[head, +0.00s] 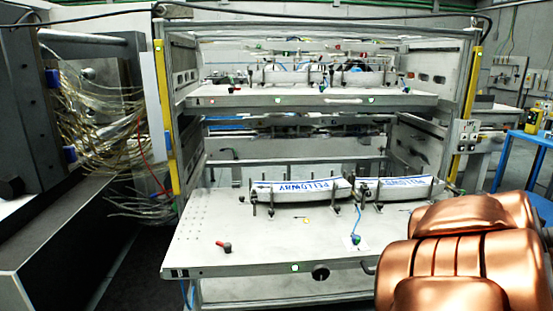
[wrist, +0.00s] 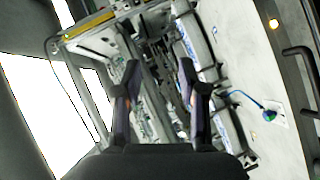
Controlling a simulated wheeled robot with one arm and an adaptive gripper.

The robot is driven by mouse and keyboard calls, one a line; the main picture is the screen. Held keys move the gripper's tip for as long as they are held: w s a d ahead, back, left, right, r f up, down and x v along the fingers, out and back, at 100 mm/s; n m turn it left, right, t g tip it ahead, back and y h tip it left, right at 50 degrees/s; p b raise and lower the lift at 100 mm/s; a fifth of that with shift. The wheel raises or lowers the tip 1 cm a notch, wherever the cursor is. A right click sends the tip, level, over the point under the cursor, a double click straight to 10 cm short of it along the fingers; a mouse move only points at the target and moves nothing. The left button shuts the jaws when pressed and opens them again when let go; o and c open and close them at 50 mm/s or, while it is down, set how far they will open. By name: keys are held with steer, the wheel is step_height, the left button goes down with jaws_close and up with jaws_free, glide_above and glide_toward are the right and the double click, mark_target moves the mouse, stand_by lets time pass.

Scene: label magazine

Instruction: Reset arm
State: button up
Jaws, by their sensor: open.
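My gripper (wrist: 160,85) shows in the wrist view with its two dark fingers spread apart and nothing between them. The wrist view is turned on its side and looks toward the label magazine. In the head view my copper-coloured arm fills the lower right corner, and the gripper itself does not show there. The magazine's lower shelf (head: 230,228) carries two white label stacks with blue lettering, a left stack (head: 290,190) and a right stack (head: 400,187), each held between upright posts. The upper shelf (head: 230,95) carries similar holders.
Yellow strips (head: 165,115) mark the frame's uprights. Machinery with loose wires (head: 100,110) stands at left. A blue table (head: 530,140) stands at right.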

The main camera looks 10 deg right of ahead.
steer(key=s+a+f+m+g+y+p, duration=0.1)
steer(key=s+a+m+g+y+p, duration=0.2)
steer(key=s+a+g+p, duration=0.4)
steer(key=s+a+f+m+g+y+p, duration=0.2)
steer(key=s+a+m+g+y+p, duration=0.2)
steer(key=s+a, duration=2)
steer(key=a+g+y+p, duration=0.2)
steer(key=g+p, duration=0.1)
steer(key=shift+a+p, duration=0.3)
steer(key=shift+p, duration=0.1)
steer(key=shift+s+d+m, duration=0.1)
steer(key=shift+d+m, duration=0.05)
steer(key=shift+m, duration=0.15)
